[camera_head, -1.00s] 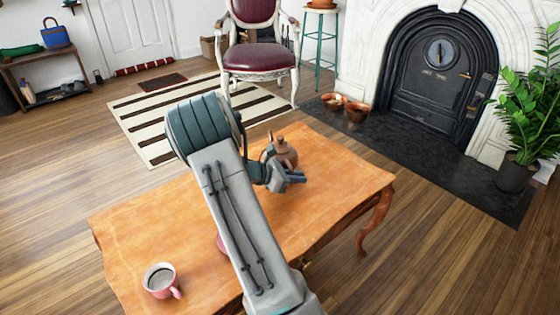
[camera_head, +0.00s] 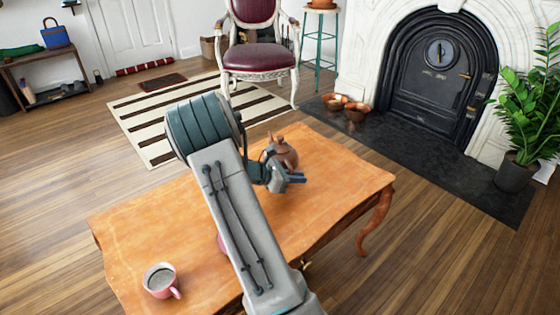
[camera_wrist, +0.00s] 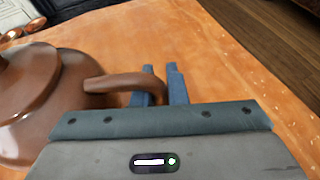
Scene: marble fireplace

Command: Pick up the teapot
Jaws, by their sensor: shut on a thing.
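A brown teapot (camera_head: 284,153) with a knobbed lid stands on the wooden table, near its far right part. It also fills the left side of the wrist view (camera_wrist: 40,90), where its spout or handle (camera_wrist: 125,83) reaches right to my fingers. My gripper (camera_head: 297,178) is at the near side of the teapot. In the wrist view the two blue fingers (camera_wrist: 162,85) are close together around the end of that brown part. The exact contact is partly hidden by the near finger. Whether the teapot is clear of the table cannot be told.
The wooden table (camera_head: 330,185) has bare surface right of the teapot. A red chair (camera_head: 260,57), copper bowls (camera_head: 356,112) and the fireplace (camera_head: 436,75) lie beyond.

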